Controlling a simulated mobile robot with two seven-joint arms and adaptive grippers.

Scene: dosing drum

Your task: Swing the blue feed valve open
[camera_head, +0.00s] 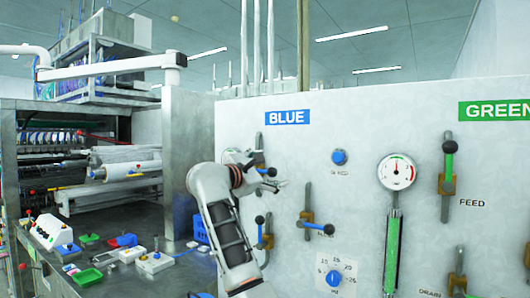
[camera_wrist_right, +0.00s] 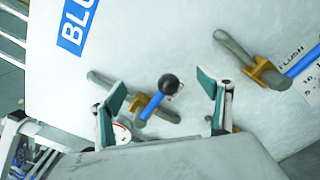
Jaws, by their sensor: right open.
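The blue feed valve is the upper valve under the BLUE sign (camera_head: 288,117) on the pale panel. In the head view its black-knobbed lever (camera_head: 271,171) shows just above my right gripper (camera_head: 277,184), which hides part of the valve. In the right wrist view the black knob (camera_wrist_right: 168,84) tops a short blue lever on a brass body, set across a grey pipe. My right gripper (camera_wrist_right: 162,90) is open, with its teal-padded fingers on either side of the lever. A gap shows between each finger and the knob. My left gripper is out of view.
A flush valve (camera_wrist_right: 262,70) lies right of the gripper in the wrist view. Another black-knobbed valve (camera_head: 264,232) sits below my gripper. A gauge (camera_head: 396,172) and green-side valve (camera_head: 447,165) are farther right. A cluttered metal bench (camera_head: 110,278) stands left.

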